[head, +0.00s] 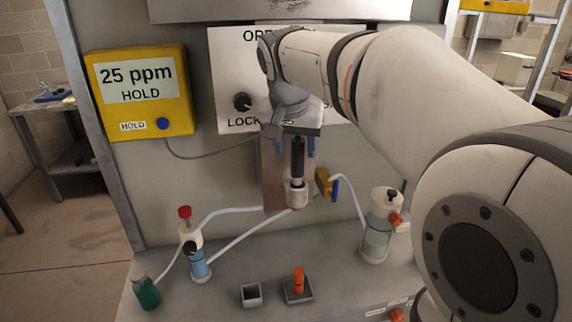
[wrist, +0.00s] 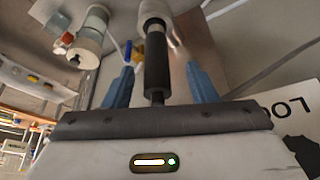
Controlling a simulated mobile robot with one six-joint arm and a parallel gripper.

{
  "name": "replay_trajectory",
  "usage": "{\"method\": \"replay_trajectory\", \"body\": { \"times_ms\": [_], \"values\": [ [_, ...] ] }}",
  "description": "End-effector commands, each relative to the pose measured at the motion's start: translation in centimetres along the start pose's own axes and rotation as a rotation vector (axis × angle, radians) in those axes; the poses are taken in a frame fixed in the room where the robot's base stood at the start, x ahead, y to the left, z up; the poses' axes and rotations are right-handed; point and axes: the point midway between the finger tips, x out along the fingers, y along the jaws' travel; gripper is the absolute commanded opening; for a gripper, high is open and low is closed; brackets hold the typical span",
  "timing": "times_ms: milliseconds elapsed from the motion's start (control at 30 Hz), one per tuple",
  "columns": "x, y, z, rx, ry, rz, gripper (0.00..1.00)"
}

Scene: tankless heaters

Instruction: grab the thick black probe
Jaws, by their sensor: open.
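The thick black probe (head: 297,160) stands upright in a white holder (head: 297,193) on the front of the panel, in the middle of the head view. In the wrist view the probe (wrist: 157,62) lies between the two blue fingers of my gripper (wrist: 158,82), with a gap visible on both sides. My gripper (head: 296,146) is open around the upper part of the probe, its blue fingertips on either side. A grey cable runs from the yellow meter (head: 141,92) to near the probe's top, where my wrist hides it.
Pale tubes run beside the white holder.

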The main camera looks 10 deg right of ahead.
Motion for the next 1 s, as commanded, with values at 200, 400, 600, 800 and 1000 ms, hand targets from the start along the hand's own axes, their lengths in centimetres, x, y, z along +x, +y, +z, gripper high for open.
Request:
{"method": "replay_trajectory", "body": {
  "times_ms": [200,400,600,800,1000],
  "values": [
    [3.1,0.4,0.1,0.0,-0.003,0.001,0.52],
    [3.7,0.3,0.1,-0.001,0.0,-0.001,0.52],
    [3.7,0.3,0.1,-0.002,0.0,-0.001,0.45],
    [3.6,0.3,0.1,-0.002,0.0,-0.001,0.28],
    [3.6,0.3,0.1,-0.003,0.0,-0.001,0.12]
  ]
}}
